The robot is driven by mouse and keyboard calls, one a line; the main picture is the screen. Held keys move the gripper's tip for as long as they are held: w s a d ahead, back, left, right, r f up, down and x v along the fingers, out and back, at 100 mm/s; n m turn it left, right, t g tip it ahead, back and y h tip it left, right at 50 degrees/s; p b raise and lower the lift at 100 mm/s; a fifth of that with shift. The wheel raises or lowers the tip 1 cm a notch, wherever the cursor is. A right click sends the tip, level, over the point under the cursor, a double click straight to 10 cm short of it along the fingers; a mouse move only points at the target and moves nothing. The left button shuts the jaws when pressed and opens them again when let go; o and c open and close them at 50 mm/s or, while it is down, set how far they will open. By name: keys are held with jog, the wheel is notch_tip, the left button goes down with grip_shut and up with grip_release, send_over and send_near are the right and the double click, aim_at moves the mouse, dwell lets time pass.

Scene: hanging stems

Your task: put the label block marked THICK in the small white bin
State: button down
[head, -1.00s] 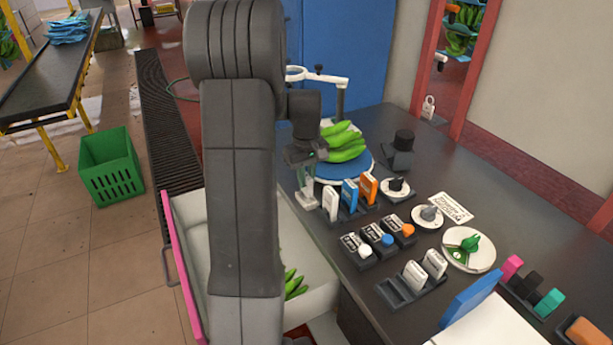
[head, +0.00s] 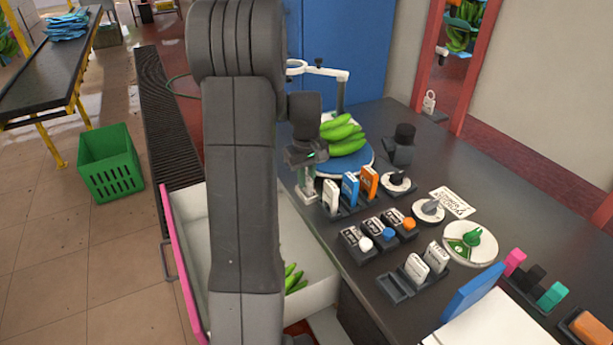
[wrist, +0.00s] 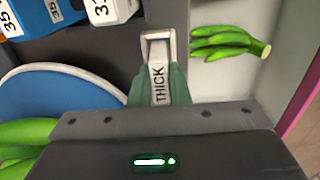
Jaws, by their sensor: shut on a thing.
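The label block marked THICK (wrist: 159,84) is a pale block with dark letters. In the wrist view it stands between the green fingers of my gripper (wrist: 158,92), which is shut on it. A pale, loop-like frame shows at its far end; I cannot tell whether it belongs to the block. In the head view my gripper (head: 307,180) is over the desk's left edge, beside the blue disc. A white bin (head: 315,291) with a pink front edge lies below and left of the desk, partly hidden by my arm. Green bananas (wrist: 225,42) lie inside it.
A rack of white, blue (head: 350,188) and orange (head: 369,182) blocks stands right of my gripper. Bananas (head: 343,136) rest on the blue disc (head: 350,165). Another rack (head: 395,289) holds two white blocks and one empty slot. A green crate (head: 111,165) stands on the floor.

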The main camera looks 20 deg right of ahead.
jog(key=shift+f, duration=0.2)
jog(key=c, duration=1.8)
grip_release()
jog(key=o, duration=0.5)
notch_tip(320, 180, up, 14)
jog(key=shift+f, duration=0.15)
